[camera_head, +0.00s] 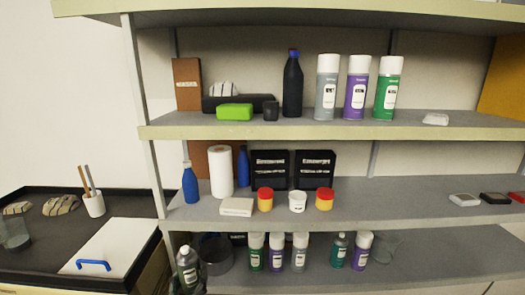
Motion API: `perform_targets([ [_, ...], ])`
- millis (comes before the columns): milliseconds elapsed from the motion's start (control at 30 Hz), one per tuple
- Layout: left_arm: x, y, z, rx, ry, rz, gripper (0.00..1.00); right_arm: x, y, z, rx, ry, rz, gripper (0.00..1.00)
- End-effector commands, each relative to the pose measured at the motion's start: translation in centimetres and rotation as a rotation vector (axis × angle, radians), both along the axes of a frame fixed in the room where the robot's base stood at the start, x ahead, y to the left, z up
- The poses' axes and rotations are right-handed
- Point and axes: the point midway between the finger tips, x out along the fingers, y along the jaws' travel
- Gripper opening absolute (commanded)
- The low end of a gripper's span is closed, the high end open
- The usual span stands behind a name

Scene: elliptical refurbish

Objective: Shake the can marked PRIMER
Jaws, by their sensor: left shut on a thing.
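A spray can (187,257) with a greyish top and a pale label stands nearly upright at the lower left, in front of the bottom shelf. My left gripper (187,284) is dark, mostly cut off by the bottom edge, and shut on this can. The label is too small to read, so I cannot tell whether it says PRIMER. Grey (326,88), purple (356,89) and green (387,90) cans with white caps stand on the top shelf; their labels are also unreadable. My right gripper is not in view.
Several more cans stand on the bottom shelf (430,265), close to the right of the held can. A dark bench (30,225) with a white board (118,248) and a cup of sticks (94,205) lies at left. The middle shelf (400,196) holds jars and boxes.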

Motion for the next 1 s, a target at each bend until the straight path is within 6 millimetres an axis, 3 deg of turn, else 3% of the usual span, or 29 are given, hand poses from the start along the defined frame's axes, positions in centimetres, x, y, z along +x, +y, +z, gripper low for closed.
perform_targets([
  [200, 0.1, 0.0, 3.1, 0.005, -0.008, -0.003, 0.08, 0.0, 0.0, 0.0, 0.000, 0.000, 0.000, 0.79],
  [567, 0.0, 0.0, 6.7, 0.002, -0.007, -0.002, 0.08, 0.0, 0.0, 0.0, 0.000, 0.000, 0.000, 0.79],
  [767, 0.0, 0.0, 6.4, -0.001, -0.003, 0.001, 0.08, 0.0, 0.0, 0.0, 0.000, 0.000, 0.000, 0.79],
  [1000, 0.0, 0.0, 3.9, -0.003, -0.001, 0.002, 0.08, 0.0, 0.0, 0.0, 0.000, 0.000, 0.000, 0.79],
])
